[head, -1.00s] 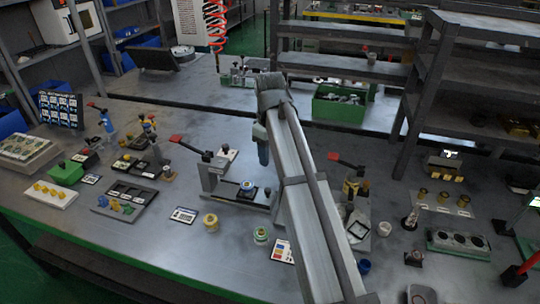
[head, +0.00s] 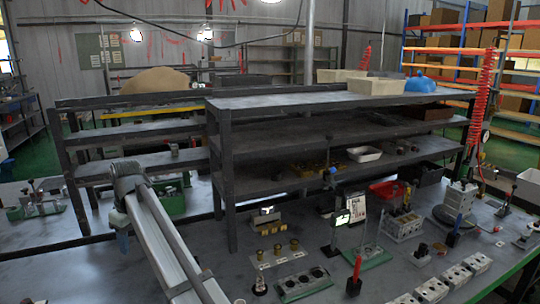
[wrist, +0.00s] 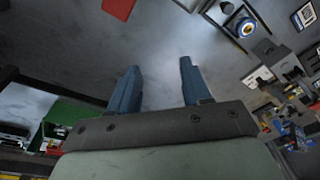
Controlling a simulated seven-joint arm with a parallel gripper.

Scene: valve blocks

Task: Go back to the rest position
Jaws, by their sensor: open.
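My gripper (wrist: 157,88) shows in the wrist view with its two blue fingers spread apart and nothing between them. Grey tabletop lies beyond the fingers. In the head view my arm reaches up from the bottom edge at the left, over the table, and the gripper's blue tip (head: 123,242) shows only in small part at its far end. The rest of the gripper is hidden behind the arm.
A dark shelf unit (head: 340,103) stands behind the table. The wrist view shows a green bin (wrist: 75,117) and a red part (wrist: 118,8).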

